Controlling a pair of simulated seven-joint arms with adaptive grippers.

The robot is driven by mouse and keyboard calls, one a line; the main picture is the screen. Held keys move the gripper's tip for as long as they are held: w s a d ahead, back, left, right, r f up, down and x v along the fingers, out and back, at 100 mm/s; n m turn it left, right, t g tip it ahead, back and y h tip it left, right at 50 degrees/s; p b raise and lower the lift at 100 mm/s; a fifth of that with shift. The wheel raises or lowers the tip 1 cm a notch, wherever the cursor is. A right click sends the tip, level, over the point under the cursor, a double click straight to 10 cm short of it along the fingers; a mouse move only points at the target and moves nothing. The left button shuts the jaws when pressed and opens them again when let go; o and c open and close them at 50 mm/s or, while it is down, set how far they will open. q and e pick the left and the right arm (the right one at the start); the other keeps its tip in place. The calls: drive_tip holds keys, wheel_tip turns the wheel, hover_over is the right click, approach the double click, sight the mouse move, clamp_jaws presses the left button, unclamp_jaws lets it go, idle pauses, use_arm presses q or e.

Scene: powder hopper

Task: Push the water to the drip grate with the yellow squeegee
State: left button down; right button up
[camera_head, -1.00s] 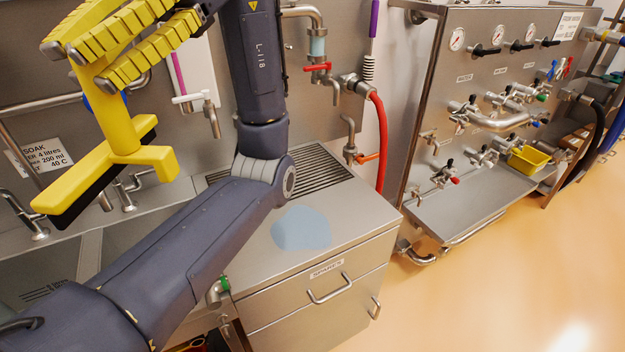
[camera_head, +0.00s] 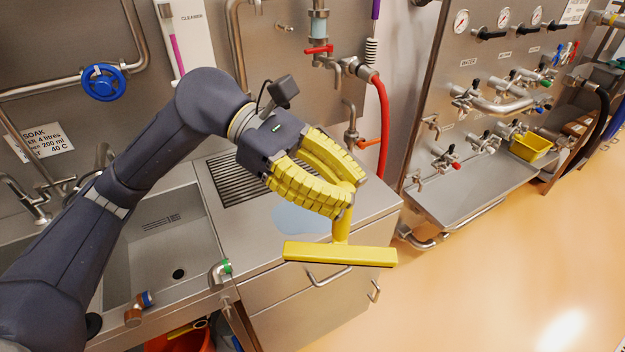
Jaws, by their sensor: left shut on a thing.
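My left gripper (camera_head: 349,192) has yellow ribbed fingers and is shut on the handle of the yellow squeegee (camera_head: 340,254). The squeegee's wide head hangs below the fingers, in front of the counter's front edge in the picture. I cannot tell its height over the counter. The pale blue water puddle (camera_head: 293,217) lies on the steel counter, partly hidden behind the fingers. The drip grate (camera_head: 228,180), dark and slatted, is set in the counter behind the puddle, partly covered by my left gripper. My right gripper is not in view.
A steel sink (camera_head: 165,250) lies left of the grate. Taps and a red hose (camera_head: 384,140) stand behind the counter. A valve panel with a yellow bin (camera_head: 530,146) is at right. A drawer handle (camera_head: 329,277) sticks out below the counter edge.

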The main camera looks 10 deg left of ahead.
use_arm(q)
drive_tip(key=shift+w+a+f+n+t+y, duration=0.3)
drive_tip(key=shift+w+a+f+n+t, duration=1.95)
drive_tip(key=shift+w+f, duration=2.65)
drive_tip(key=shift+w+a+f+n+t+y, duration=0.3)
drive_tip(key=shift+w+a+f+n+t, duration=1.25)
drive_tip(key=shift+w+f+n+t, duration=2.35)
drive_tip(key=shift+w+a+f+m+g, duration=0.75)
drive_tip(key=shift+w+a+f+m, duration=0.55)
drive_tip(key=shift+w+a, duration=5.75)
drive_tip(key=shift+w+d+r, duration=0.25)
drive_tip(key=shift+r, duration=0.6)
drive_tip(key=shift+w+d+r, duration=0.2)
drive_tip(key=shift+d+r, duration=0.1)
drive_tip(key=shift+r, duration=0.5)
drive_tip(key=shift+w+d+r, duration=0.25)
drive_tip(key=shift+r, duration=0.6)
